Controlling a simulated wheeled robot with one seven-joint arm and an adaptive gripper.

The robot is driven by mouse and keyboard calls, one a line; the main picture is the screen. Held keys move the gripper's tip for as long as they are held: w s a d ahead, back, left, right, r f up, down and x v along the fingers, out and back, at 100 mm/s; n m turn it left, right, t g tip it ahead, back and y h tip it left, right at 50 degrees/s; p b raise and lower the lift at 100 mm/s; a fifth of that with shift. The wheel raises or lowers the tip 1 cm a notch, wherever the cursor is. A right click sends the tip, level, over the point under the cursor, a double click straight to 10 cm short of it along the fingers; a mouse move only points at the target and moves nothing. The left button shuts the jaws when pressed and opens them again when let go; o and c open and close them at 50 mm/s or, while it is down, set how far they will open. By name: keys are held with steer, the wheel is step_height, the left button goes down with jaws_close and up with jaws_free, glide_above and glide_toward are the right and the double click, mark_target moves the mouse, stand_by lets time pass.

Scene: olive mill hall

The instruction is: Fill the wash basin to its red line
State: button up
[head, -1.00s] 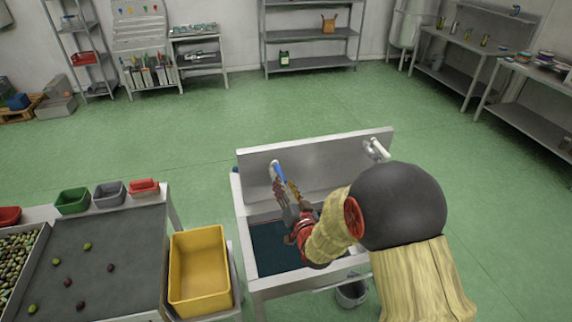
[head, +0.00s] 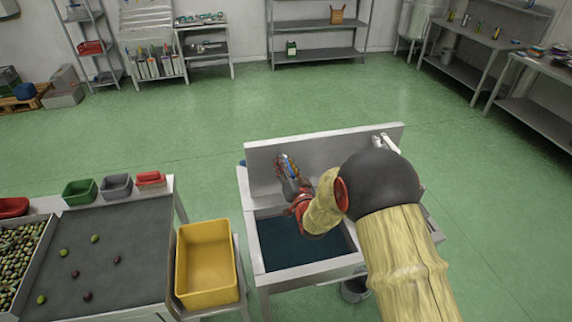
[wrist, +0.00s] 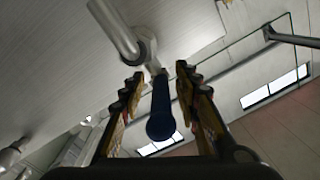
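The wash basin (head: 300,271) is a steel sink with a splashback. Its well looks dark blue; I cannot make out the water level or a red line. My gripper (head: 285,165) is at the splashback, over the left part of the basin. In the wrist view its fingers (wrist: 160,80) are open, one on each side of a dark blue tap lever (wrist: 160,118). I see no clear contact with the lever. A metal pipe (wrist: 117,32) rises beside the lever's base. My arm hides the right part of the basin.
A yellow crate (head: 180,268) stands close left of the basin. Left of it is a sorting table (head: 130,240) with olives and small bins. A white fitting (head: 386,143) is on the splashback's right end. A bucket (head: 355,290) stands below. Open green floor lies behind.

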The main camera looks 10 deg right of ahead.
steer(key=shift+c, duration=1.2)
jaws_close()
